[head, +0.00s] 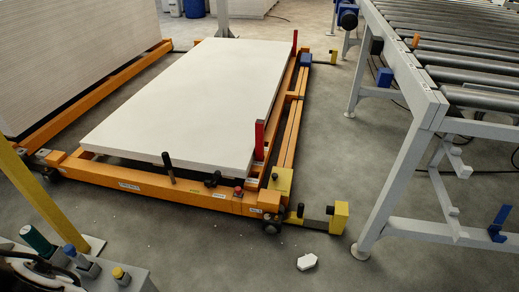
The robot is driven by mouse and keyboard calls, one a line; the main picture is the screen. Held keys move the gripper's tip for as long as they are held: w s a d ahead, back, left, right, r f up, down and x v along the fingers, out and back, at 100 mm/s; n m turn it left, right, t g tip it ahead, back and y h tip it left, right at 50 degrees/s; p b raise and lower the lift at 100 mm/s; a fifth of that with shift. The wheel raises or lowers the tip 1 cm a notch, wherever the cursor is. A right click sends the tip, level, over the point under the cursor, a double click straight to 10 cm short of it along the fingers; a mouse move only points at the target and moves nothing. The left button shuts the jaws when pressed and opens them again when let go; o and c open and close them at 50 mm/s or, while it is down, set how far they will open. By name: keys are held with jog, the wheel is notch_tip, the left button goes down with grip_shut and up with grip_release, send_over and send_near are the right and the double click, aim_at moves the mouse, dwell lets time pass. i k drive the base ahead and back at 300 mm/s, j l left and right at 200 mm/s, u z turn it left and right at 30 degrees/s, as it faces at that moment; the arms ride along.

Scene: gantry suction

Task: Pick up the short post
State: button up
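A short black post (168,167) stands upright, tilted slightly, at the front edge of the orange cart (150,187), against the near side of a white slab (200,95). A taller red post (259,140) stands at the slab's right side, and another red post (294,42) stands at its far right corner. I cannot tell for certain which of these is the short post. My gripper is not in view.
A roller conveyor (430,110) on grey legs stands at the right. A stack of boards (70,60) stands at the far left. A yellow bar (35,200) and a box with coloured knobs (85,268) are near left. A white scrap (306,262) lies on the otherwise open floor in front.

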aim_at(260, 123)
jog(key=i+z, duration=0.1)
jog(key=i, duration=0.65)
jog(key=i+j, duration=0.15)
jog(key=i, duration=0.6)
jog(key=l+z, duration=0.05)
